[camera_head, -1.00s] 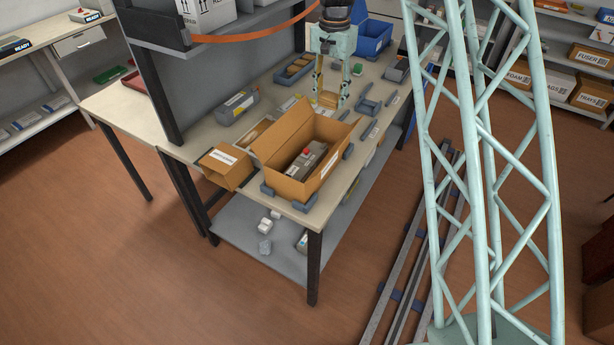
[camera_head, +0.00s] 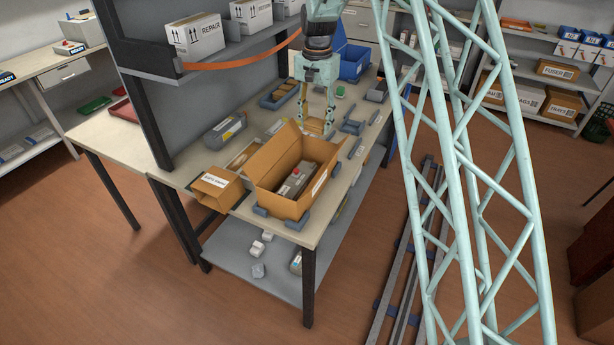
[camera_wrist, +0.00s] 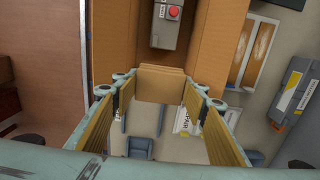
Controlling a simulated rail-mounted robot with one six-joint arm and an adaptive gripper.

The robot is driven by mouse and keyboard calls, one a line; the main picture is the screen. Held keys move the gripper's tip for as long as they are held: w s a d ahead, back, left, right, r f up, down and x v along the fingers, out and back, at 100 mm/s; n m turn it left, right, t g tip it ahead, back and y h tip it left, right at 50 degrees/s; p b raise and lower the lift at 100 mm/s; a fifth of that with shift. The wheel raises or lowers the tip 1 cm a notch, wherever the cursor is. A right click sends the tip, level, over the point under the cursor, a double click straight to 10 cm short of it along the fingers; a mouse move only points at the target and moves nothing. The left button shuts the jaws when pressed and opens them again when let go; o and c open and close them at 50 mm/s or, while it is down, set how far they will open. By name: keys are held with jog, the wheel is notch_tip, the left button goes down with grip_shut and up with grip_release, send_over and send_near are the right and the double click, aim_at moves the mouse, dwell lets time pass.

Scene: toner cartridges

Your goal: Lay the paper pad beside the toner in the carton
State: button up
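The open carton (camera_head: 282,205) stands on the near end of the bench with its flaps up. The grey toner (camera_head: 297,181) with a red button lies inside it. In the wrist view the toner (camera_wrist: 166,32) shows at the top, between the brown carton's (camera_wrist: 218,45) walls. My gripper (camera_head: 316,127) is just behind the carton's far end, pointing down. In the wrist view the pad lies in front of the carton's near edge. Its exact height over the carton is hard to tell.
A smaller labelled carton (camera_head: 217,188) stands left of the open one. A grey cartridge (camera_head: 225,131) lies behind it. A blue bin (camera_head: 354,62) and a small blue-grey holder (camera_head: 352,127) are farther back. Blue-grey corner blocks (camera_head: 297,221) sit around the carton's base. A shelf overhangs the bench's left side.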

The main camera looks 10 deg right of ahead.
notch_tip(320, 180, down, 13)
jog(key=shift+f+b, duration=0.1)
jog(key=shift+b, duration=0.5)
jog(key=shift+f, duration=2.2)
jog(key=shift+f+b, duration=0.15)
jog(key=shift+b, duration=0.15)
jog(key=o, duration=0.3)
jog(key=shift+o, duration=0.3)
notch_tip(320, 180, up, 12)
jog(key=p, duration=0.1)
jog(key=shift+r, duration=0.2)
